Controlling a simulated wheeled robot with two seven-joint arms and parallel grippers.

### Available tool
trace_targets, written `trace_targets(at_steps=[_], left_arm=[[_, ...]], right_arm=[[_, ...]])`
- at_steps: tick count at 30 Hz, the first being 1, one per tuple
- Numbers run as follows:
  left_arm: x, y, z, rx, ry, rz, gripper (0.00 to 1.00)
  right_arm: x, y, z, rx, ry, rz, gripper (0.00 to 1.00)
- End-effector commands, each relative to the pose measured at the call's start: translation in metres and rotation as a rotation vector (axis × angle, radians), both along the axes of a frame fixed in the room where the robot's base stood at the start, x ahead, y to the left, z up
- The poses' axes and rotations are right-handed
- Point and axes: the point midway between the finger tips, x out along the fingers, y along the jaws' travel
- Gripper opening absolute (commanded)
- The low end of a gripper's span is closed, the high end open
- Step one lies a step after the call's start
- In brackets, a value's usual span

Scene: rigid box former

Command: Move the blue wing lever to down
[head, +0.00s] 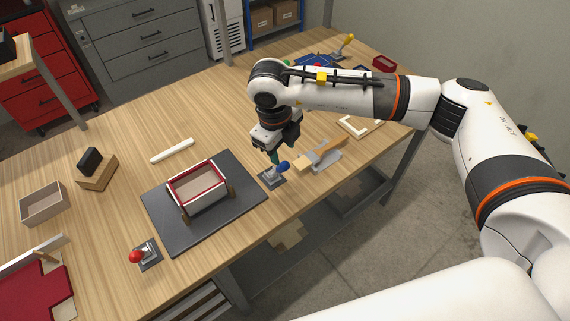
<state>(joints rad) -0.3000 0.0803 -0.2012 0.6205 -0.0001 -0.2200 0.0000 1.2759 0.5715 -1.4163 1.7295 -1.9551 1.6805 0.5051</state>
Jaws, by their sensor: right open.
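The blue wing lever (282,167) stands on a small grey base plate (272,180) near the front edge of the wooden table, just right of the dark mat. Its blue knob leans to the right. My right gripper (275,157) points down at the lever, with its fingertips close beside the blue knob, on its left. I cannot tell whether they touch it. The gripper is open and holds nothing that I can see. My left gripper is not in view.
A red-lined box (196,188) stands on the dark mat (205,228). A red-knobbed lever (138,256) is at the front left. A wooden piece on a grey bracket (321,156) lies right of the blue lever. A white bar (172,151) lies behind the mat.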

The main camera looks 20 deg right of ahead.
Motion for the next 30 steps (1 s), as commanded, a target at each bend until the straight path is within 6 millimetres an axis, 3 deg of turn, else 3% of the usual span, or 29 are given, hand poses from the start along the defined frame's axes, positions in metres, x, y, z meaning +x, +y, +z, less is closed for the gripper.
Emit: trace_targets(at_steps=[9,15,26,30], left_arm=[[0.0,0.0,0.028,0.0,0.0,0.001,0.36],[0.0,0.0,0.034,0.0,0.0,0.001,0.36],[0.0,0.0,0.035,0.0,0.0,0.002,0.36],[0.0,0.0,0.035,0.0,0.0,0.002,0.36]], right_arm=[[0.004,-0.008,-0.06,0.001,0.006,0.001,0.43],[0.007,-0.01,-0.083,0.003,0.003,0.001,0.43],[0.008,-0.011,-0.09,0.004,0.002,0.002,0.43],[0.008,-0.01,-0.089,0.004,0.002,0.002,0.22]])
